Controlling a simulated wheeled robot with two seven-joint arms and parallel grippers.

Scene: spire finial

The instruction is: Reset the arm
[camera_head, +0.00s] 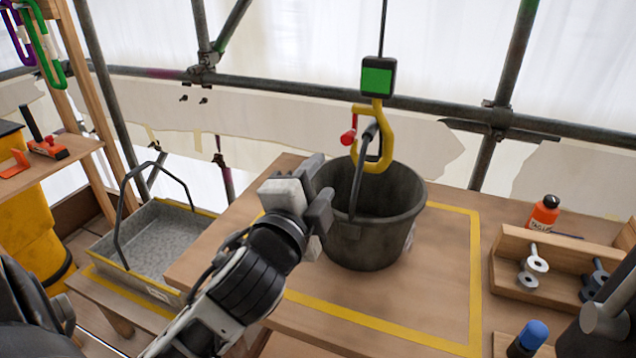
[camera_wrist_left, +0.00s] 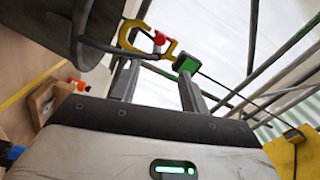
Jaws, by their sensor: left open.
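My left gripper (camera_head: 322,190) is open and empty, just left of the dark bucket's (camera_head: 372,235) rim. Its two fingers (camera_wrist_left: 157,88) stand apart with nothing between them in the left wrist view. The bucket stands upright on the wooden table. Its handle (camera_head: 358,172) is raised and its top lies at the yellow hook (camera_head: 386,150); it appears to pass through the hook. The hook has a red knob (camera_head: 348,137) and hangs below a green-faced box (camera_head: 377,78) on a cable. My right gripper is not in view.
A grey metal tray (camera_head: 150,240) with a raised handle is at the left. A wooden rack (camera_head: 540,265) with metal parts, an orange bottle (camera_head: 544,212) and a blue-capped item (camera_head: 532,336) are at the right. Scaffold pipes (camera_head: 290,84) cross behind. Yellow tape (camera_head: 380,322) marks the tabletop.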

